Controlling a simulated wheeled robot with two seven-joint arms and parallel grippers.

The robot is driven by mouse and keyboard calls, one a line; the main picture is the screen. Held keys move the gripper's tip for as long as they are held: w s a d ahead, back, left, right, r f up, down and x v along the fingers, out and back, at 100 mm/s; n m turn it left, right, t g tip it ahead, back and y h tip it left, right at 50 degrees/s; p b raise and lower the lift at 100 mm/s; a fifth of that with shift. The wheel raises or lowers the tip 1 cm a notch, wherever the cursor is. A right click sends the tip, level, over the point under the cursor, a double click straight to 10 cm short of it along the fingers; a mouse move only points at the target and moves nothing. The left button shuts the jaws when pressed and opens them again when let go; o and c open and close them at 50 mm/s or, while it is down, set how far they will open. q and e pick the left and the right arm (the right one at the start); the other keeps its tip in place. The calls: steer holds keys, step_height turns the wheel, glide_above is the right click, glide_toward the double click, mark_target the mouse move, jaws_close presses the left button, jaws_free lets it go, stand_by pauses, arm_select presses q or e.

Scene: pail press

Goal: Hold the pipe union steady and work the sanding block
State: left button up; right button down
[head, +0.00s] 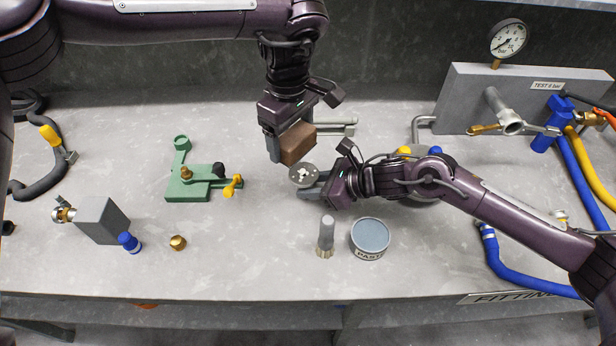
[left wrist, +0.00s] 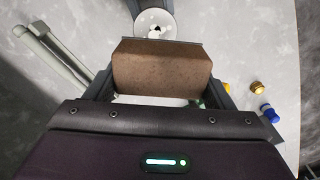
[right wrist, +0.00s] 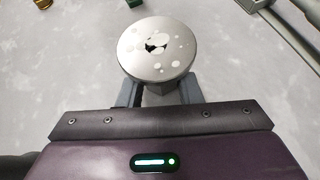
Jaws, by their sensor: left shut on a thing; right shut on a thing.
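The sanding block (head: 297,145) is a brown block held in my left gripper (head: 291,146), which is shut on it; it fills the middle of the left wrist view (left wrist: 162,70). The pipe union (head: 303,174) is a grey metal piece with a round, speckled top face and a dark central hole. My right gripper (head: 312,187) is shut on the union from the right, and its disc shows in the right wrist view (right wrist: 156,48). The block is just above and behind the union in the head view; I cannot tell whether they touch.
A green fixture (head: 195,184) stands at left, beside a grey block (head: 102,220) and a brass fitting (head: 178,242). A paste tin (head: 370,238) and a metal brush-like tool (head: 326,237) stand in front. A gauge panel (head: 470,95) stands at back right.

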mark_target(299, 168)
arm_select(q)
steer(key=n, duration=0.5)
steer(key=shift+w+d+f, duration=0.15)
steer(key=shift+d+f, duration=0.15)
steer(key=shift+f, duration=0.05)
steer(key=n, duration=0.4)
steer(key=shift+w+d+f, duration=0.1)
steer(key=shift+d+f, duration=0.05)
steer(key=shift+f, duration=0.1)
steer(key=n, duration=0.4)
steer(key=shift+w+d+f, duration=0.1)
steer(key=shift+w+f, duration=0.05)
steer(key=n, duration=0.4)
steer(key=shift+w+d+f+n, duration=0.1)
steer(key=shift+f+n, duration=0.1)
steer(key=shift+n, duration=0.1)
steer(key=shift+f, duration=1.75)
steer(key=shift+f, duration=0.8)
steer(key=shift+r, duration=0.1)
